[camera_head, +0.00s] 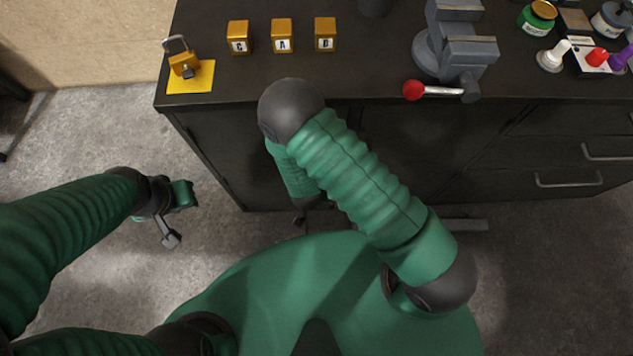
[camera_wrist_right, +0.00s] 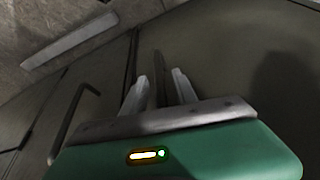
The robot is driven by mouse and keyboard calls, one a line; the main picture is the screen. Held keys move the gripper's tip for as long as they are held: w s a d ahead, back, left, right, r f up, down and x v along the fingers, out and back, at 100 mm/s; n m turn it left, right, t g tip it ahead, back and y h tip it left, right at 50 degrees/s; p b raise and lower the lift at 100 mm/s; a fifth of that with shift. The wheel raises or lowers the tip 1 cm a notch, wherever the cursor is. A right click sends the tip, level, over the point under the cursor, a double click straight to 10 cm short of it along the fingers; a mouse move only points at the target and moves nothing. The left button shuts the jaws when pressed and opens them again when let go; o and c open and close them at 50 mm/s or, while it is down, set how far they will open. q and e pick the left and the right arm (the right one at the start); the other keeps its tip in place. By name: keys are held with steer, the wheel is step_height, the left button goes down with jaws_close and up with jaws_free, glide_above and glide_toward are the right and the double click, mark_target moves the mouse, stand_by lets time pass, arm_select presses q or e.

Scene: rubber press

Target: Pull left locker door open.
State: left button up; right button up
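The dark left locker door (camera_head: 213,150) is below the bench top, and my right arm hides part of it. It looks closed. My right gripper (camera_head: 302,216) hangs low in front of the doors, mostly hidden by its own arm. In the right wrist view its two pale fingers (camera_wrist_right: 161,76) are apart, with a dark upright bar (camera_wrist_right: 158,72), apparently a door handle, between them. I cannot tell whether they touch it. Another dark handle (camera_wrist_right: 88,92) is to the left, across a door seam. My left gripper (camera_head: 170,236) is over the floor at left, away from the bench.
The bench top (camera_head: 370,75) holds a padlock (camera_head: 184,64) on a yellow pad, lettered cubes (camera_head: 281,36), a vise (camera_head: 455,45) and several small items at right. Drawers (camera_head: 570,165) are at lower right. The floor (camera_head: 110,130) left of the bench is clear.

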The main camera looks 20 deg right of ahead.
steer(key=shift+d, duration=0.1)
steer(key=shift+a, duration=0.25)
steer(key=shift+c, duration=0.6)
steer(key=shift+a, duration=0.1)
steer(key=c, duration=0.5)
steer(key=shift+d, duration=0.25)
jaws_close()
steer(key=shift+w+a, duration=0.1)
